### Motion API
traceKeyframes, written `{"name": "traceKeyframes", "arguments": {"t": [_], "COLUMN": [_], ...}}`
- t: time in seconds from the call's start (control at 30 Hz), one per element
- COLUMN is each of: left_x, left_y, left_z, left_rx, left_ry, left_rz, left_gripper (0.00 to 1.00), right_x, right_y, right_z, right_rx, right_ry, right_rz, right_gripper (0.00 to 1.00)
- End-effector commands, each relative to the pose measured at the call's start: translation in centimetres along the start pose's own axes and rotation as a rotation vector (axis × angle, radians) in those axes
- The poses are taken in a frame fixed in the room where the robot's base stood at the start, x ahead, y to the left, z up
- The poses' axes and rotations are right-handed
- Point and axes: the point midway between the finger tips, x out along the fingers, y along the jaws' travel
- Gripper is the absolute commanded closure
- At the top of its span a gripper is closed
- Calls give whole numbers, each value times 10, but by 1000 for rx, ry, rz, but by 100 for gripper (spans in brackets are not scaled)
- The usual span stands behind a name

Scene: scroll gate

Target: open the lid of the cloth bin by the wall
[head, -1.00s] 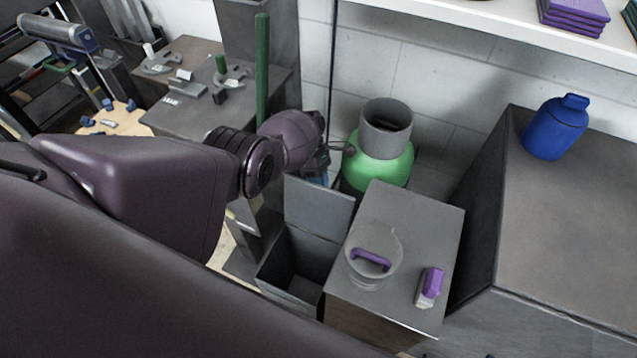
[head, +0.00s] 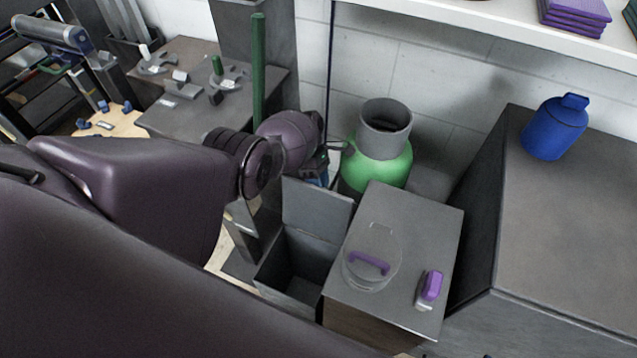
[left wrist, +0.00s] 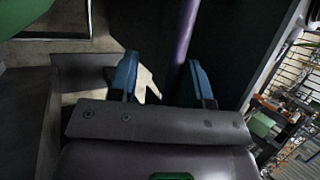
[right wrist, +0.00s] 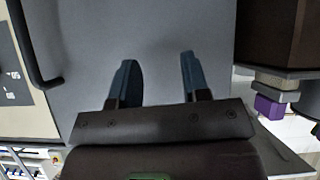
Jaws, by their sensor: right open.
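The cloth bin (head: 290,272) is a dark grey open-topped box on the floor, left of a grey cabinet. Its lid (head: 316,207) stands raised at the back edge, and the dark inside shows. My left gripper (head: 322,178) is just behind the lid's upper right edge, partly hidden; I cannot tell whether it touches the lid. In the left wrist view its blue fingers (left wrist: 164,82) are apart, with a purple pole (left wrist: 186,35) passing behind the gap. My right gripper (right wrist: 157,82) is open and empty, facing a plain grey panel (right wrist: 160,35).
A green gas cylinder (head: 380,165) stands by the wall behind the cabinet (head: 425,215). The cabinet top holds a clear container with a purple handle (head: 370,264) and a small purple-and-white object (head: 430,286). A blue bottle (head: 555,128) stands on the right unit.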

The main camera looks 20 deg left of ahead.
Motion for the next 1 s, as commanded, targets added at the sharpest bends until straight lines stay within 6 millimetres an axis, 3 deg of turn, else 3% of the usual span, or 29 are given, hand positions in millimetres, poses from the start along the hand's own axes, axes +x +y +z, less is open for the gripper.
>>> {"name": "traceKeyframes", "arguments": {"t": [0.3,0.6,1.0], "left_x": [-46,-87,-136], "left_y": [-20,-45,-74], "left_z": [19,36,57], "left_rx": [5,4,2], "left_ry": [-1,-1,-1], "left_rz": [14,9,4], "left_gripper": [60,60,60], "right_x": [-13,-31,-53], "right_y": [7,11,13], "right_z": [-33,-31,-68], "right_rx": [-10,5,19], "right_ry": [53,28,55], "right_rz": [6,18,24], "right_gripper": [57,57,57]}}
